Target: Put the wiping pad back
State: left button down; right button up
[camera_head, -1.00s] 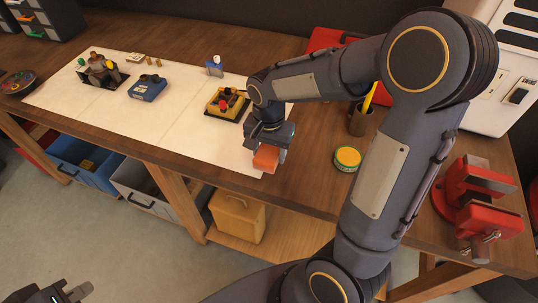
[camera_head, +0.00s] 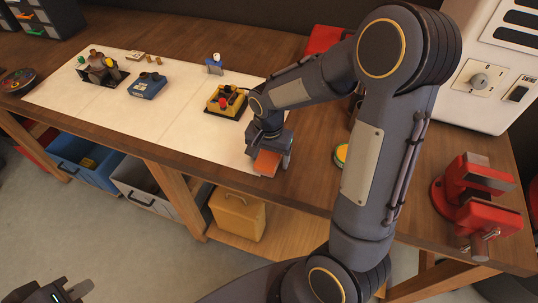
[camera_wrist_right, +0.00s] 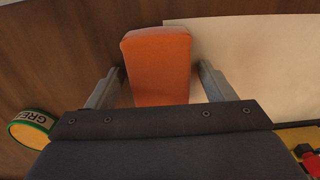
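The wiping pad is an orange block (camera_head: 267,163) at the front right corner of the white mat (camera_head: 190,137), close to the bench's front edge. In the right wrist view the pad (camera_wrist_right: 158,65) lies between the fingers of my right gripper (camera_wrist_right: 158,85). A narrow gap shows on each side of it, so the gripper is open around the pad. In the head view my right gripper (camera_head: 270,155) is directly over the pad and partly hides it. My left gripper (camera_head: 72,291) is low at the bottom left, away from the bench, and partly cut off.
A yellow-topped tin (camera_head: 341,155) stands right of the pad, partly behind my right arm. A yellow tray (camera_head: 226,101) is on the mat behind the gripper, and a blue box (camera_head: 147,86) lies farther left. A red vise (camera_head: 475,204) is at the right.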

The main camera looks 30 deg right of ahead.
aim_at(269, 155)
notch_tip(269, 155, up, 12)
jog(key=s+a+n+t+y, duration=0.2)
jog(key=s+n, duration=0.2)
jog(key=s, duration=0.4)
jog(key=s+a+r+n+t+y, duration=0.1)
jog(key=s+a+n+t, duration=0.1)
jog(key=s, duration=0.7)
jog(key=shift+n+t+y, duration=0.4)
jog(key=shift+n+t, duration=0.4)
jog(key=shift+n, duration=0.4)
jog(key=shift+r, duration=0.1)
